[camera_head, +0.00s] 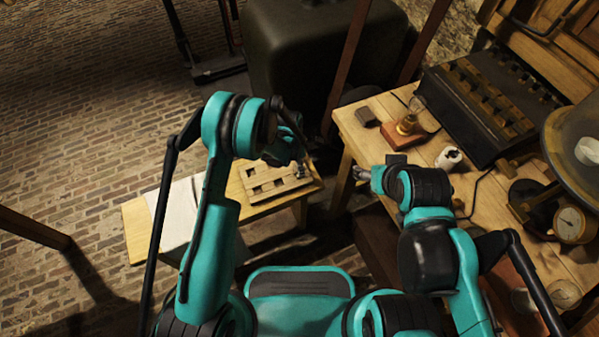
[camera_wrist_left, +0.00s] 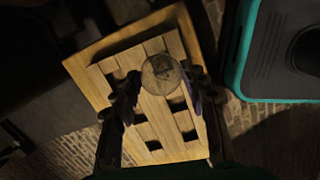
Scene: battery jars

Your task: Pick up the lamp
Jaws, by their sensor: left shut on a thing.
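A lamp (camera_head: 408,122) with a clear glass bulb and brass socket stands upright on a red-brown wooden base on the right-hand workbench. My left gripper (camera_head: 300,171) is over the low wooden bench, far from the lamp. In the left wrist view, the left gripper (camera_wrist_left: 163,88) is shut on a round, pale, glassy thing (camera_wrist_left: 161,74), seen above a slotted wooden rack (camera_wrist_left: 152,110). I cannot tell exactly what it is. My right gripper (camera_head: 361,173) is at the workbench's near left edge, short of the lamp; its fingers are too small to read.
The slotted rack (camera_head: 265,191) and a white cloth (camera_head: 172,205) lie on the low bench. On the workbench (camera_head: 365,143) are a small dark block (camera_head: 367,116), a white spool (camera_head: 448,157), a dark slotted box (camera_head: 487,108) and a round gauge (camera_head: 571,223). A gap separates the benches.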

